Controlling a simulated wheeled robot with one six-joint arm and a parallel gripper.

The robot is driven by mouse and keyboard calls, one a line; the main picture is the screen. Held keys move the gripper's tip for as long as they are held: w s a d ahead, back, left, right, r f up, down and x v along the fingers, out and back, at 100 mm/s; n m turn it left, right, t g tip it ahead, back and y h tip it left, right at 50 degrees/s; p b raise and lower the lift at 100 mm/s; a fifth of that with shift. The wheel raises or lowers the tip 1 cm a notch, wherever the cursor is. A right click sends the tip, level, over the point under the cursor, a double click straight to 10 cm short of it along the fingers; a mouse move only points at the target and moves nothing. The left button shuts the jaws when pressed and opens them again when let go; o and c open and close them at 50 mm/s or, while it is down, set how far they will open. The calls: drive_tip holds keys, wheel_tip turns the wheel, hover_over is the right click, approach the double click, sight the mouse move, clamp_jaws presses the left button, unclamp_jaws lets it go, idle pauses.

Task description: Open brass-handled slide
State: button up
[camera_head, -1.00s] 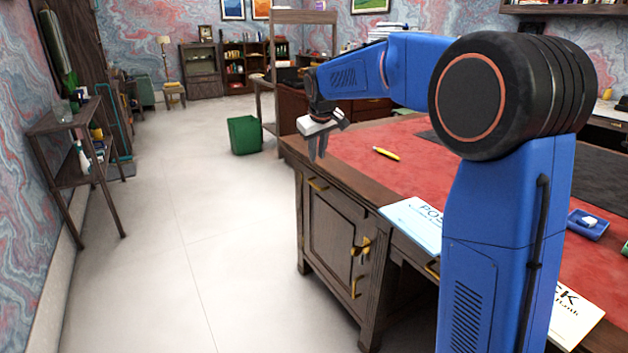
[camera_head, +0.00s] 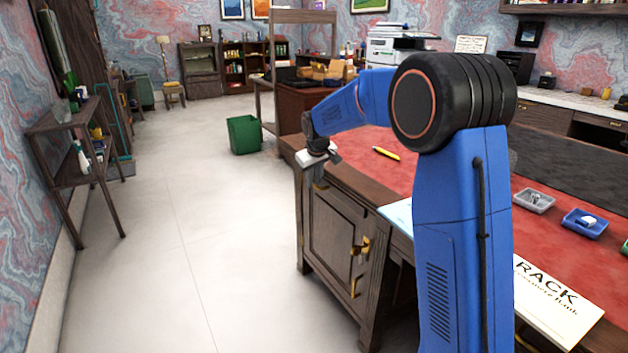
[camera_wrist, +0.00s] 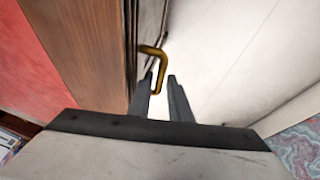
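The brass handle (camera_wrist: 152,53) of the slide shows in the wrist view as a bent bar on the front of the wooden desk. My gripper (camera_wrist: 161,79) is open, with a gap between its two grey fingers. The handle's lower end reaches in between the fingertips in that view; I cannot tell whether they touch it. In the head view my gripper (camera_head: 320,183) points down beside the top of the desk pedestal (camera_head: 331,232) and covers the handle there. The slide's front looks flush with the desk, though little of it shows.
Below, a cupboard door has a brass latch and handle (camera_head: 361,246). The red desktop (camera_head: 440,170) holds a yellow marker (camera_head: 386,153), a grey tray (camera_head: 534,201), a blue tray (camera_head: 584,224) and papers. A green bin (camera_head: 244,135) stands on the otherwise open pale floor.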

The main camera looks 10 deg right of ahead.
drive_tip(key=shift+c, duration=0.6)
clamp_jaws()
drive_tip(key=shift+a, duration=0.1)
drive_tip(key=s+a, duration=0.4)
drive_tip(key=a, duration=0.8)
drive_tip(key=s+a, duration=0.4)
drive_tip(key=a, duration=0.8)
drive_tip(key=shift+a, duration=0.3)
drive_tip(key=shift+o, duration=0.6)
unclamp_jaws()
drive_tip(key=shift+f, duration=0.1)
